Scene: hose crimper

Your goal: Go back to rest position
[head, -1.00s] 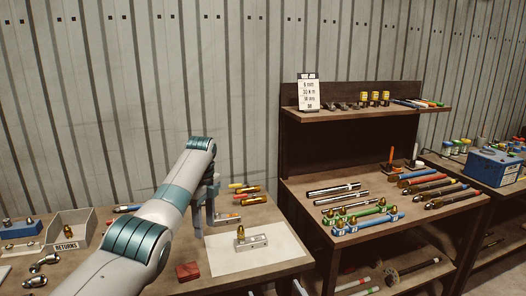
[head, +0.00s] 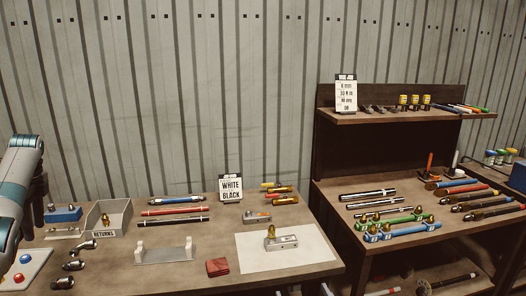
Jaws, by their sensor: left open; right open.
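My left arm comes in at the left edge, and its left gripper (head: 38,188) is partly hidden behind the arm's own links. It is open, with nothing seen in it, above the left end of the workbench (head: 205,275). My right gripper is not in view. On the bench, a metal block with a brass fitting (head: 281,242) sits on a white sheet (head: 300,262), clear of my arm.
A grey RETURNS bin (head: 120,215), a blue block (head: 63,214) and loose fittings (head: 73,265) lie near my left arm. A shelved bench (head: 350,230) is at the right.

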